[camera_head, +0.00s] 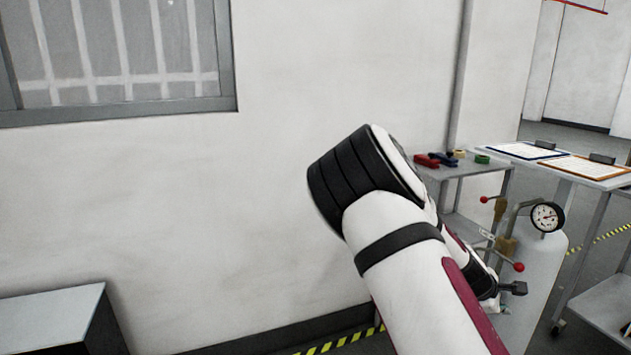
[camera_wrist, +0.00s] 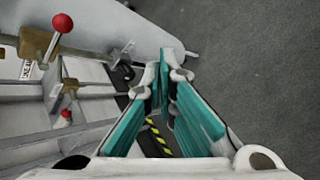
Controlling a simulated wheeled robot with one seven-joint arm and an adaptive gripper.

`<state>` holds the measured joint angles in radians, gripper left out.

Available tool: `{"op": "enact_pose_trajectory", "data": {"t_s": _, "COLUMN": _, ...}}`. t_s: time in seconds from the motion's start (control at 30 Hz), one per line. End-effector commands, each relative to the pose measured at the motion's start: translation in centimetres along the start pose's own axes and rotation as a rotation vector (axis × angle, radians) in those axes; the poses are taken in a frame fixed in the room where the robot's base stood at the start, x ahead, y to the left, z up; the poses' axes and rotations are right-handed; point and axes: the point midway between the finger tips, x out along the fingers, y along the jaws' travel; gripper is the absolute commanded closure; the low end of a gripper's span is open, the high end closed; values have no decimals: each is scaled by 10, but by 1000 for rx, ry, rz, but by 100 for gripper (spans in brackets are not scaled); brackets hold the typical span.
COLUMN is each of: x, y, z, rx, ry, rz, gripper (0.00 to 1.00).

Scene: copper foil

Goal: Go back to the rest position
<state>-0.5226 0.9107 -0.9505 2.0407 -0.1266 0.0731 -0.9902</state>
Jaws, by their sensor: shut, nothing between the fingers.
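My gripper (camera_wrist: 166,76) shows in the wrist view with its teal-padded fingers shut and nothing held. It points past the edge of a pale metal body, over the grey floor and a strip of yellow-black tape. In the head view my white, black and maroon arm is bent in front of the wall and hides much of what is behind it. The gripper itself cannot be made out clearly there.
White equipment (camera_head: 535,285) with a round gauge (camera_head: 547,216) and red-knobbed levers (camera_head: 519,267) stands close to my arm. A side table (camera_head: 465,169) holds small coloured items. Another table (camera_head: 515,151) holds clipboards. A grey cabinet (camera_head: 50,310) stands lower left.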

Motion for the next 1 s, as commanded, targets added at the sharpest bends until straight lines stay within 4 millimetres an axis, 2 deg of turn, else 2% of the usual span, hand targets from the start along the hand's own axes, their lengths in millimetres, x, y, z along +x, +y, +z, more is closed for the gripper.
{"op": "enact_pose_trajectory", "data": {"t_s": 0.27, "x": -64, "y": -50, "z": 6, "rx": 368, "ry": 127, "rz": -269, "gripper": 100}}
{"op": "enact_pose_trajectory", "data": {"t_s": 0.57, "x": -162, "y": -87, "z": 15, "rx": 642, "ry": 240, "rz": -518, "gripper": 100}}
{"op": "enact_pose_trajectory", "data": {"t_s": 0.77, "x": -232, "y": -111, "z": 32, "rx": 766, "ry": 292, "rz": -644, "gripper": 100}}
{"op": "enact_pose_trajectory", "data": {"t_s": 1.0, "x": -309, "y": -148, "z": 65, "rx": 875, "ry": 320, "rz": -743, "gripper": 100}}
